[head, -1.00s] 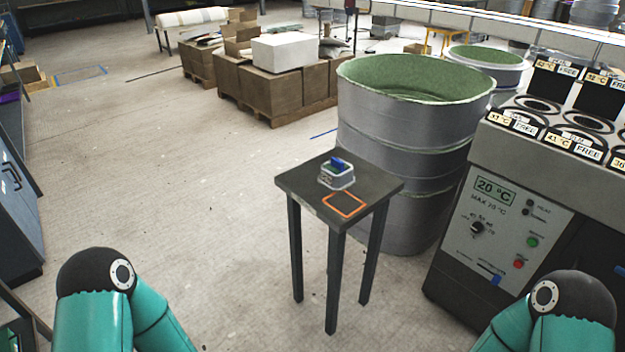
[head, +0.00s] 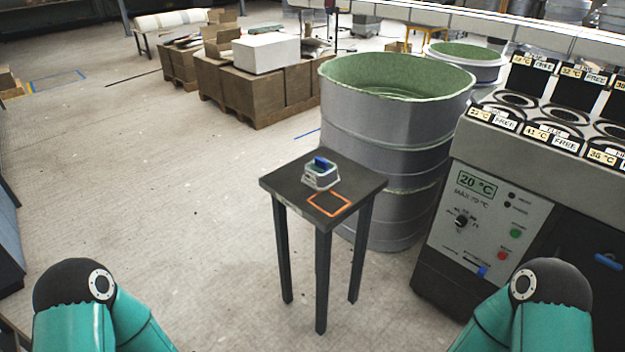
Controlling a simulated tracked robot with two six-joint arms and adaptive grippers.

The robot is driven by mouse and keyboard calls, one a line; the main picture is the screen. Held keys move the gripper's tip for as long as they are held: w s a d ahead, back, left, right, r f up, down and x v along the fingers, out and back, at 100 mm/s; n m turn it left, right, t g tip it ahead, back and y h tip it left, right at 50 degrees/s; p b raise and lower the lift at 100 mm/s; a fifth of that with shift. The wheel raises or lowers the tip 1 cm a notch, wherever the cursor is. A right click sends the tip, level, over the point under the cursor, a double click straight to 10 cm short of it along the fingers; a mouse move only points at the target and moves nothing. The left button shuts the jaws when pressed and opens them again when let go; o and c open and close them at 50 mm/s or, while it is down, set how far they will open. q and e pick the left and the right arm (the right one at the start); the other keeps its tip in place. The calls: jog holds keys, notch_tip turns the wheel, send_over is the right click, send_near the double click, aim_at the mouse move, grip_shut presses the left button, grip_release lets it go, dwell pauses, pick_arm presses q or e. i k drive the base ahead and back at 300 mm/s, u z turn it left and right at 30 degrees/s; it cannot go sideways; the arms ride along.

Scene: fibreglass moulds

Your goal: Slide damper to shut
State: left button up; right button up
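The damper appears to be the small blue slider (head: 482,271) low on the control panel (head: 485,225) of the grey machine at the right. It sits at the lower right end of a short dark slot line; the markings beside it are too small to read. My teal arms show at the bottom left and bottom right corners, both well short of the panel. Neither gripper is in view.
A dark small table (head: 285,185) stands left of the machine, with a grey box with a blue top (head: 320,174) and an orange square outline (head: 329,203). A large grey drum (head: 390,130) stands behind it. The machine has a blue handle (head: 608,262) on its dark front. Floor at left is clear.

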aim_at(482, 271)
jog(key=u, duration=1.45)
jog(key=i, duration=0.1)
jog(key=z, duration=2.7)
